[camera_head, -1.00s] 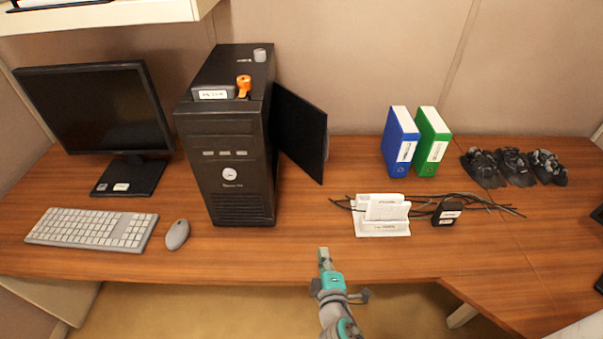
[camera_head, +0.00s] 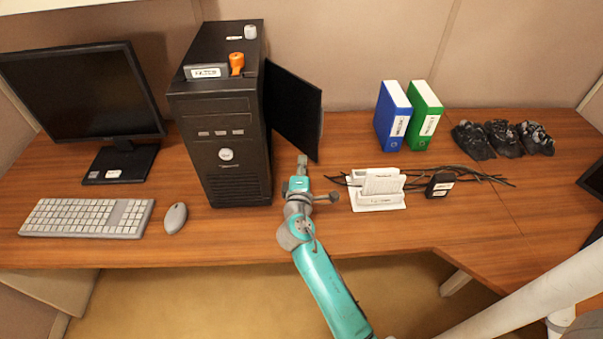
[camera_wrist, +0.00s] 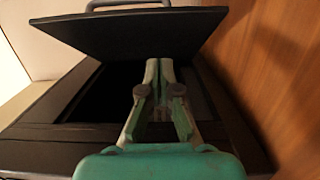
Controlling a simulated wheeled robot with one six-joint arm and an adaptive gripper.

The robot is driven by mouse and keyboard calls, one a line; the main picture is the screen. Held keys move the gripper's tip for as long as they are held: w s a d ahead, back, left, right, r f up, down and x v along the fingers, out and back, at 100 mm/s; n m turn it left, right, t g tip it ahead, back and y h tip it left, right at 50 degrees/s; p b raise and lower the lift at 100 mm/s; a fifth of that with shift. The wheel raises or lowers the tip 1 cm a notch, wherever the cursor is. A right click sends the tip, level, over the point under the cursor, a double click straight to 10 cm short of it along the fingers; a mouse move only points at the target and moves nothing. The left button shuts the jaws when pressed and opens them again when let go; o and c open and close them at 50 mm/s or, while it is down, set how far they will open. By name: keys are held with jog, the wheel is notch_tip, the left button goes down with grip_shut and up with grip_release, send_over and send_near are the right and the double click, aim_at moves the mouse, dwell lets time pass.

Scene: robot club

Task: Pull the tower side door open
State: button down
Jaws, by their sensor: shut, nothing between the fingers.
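The black computer tower (camera_head: 222,148) stands upright on the desk. Its black side door (camera_head: 293,103) stands partly open, angled out from the tower's right side. In the wrist view, the door (camera_wrist: 140,36) spans the top, with a grey handle (camera_wrist: 125,4) on its far side and the dark tower opening (camera_wrist: 105,98) below it. My gripper (camera_head: 302,160) is by the door's lower free edge, on the side facing the opening. Its fingers (camera_wrist: 158,66) are together and empty, overlapping the door's edge in the wrist view. I cannot tell whether they touch it.
An orange knob (camera_head: 237,63) and small items sit on the tower's top. A white holder (camera_head: 378,190) and a black box with cables (camera_head: 440,185) lie right of my gripper. Blue (camera_head: 393,115) and green (camera_head: 425,115) binders stand behind. The desk front is partly clear.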

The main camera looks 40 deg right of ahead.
aim_at(317, 143)
jog(key=shift+w+d, duration=0.45)
jog(key=shift+d, duration=0.6)
jog(key=shift+w+d, duration=0.5)
jog(key=shift+d, duration=0.55)
jog(key=shift+w+d, duration=0.45)
jog(key=shift+d, duration=0.6)
jog(key=shift+d, duration=0.1)
jog(key=shift+d, duration=0.5)
jog(key=w+d, duration=0.3)
jog(key=d, duration=1.2)
jog(key=shift+w, duration=0.4)
jog(key=shift+a, duration=0.1)
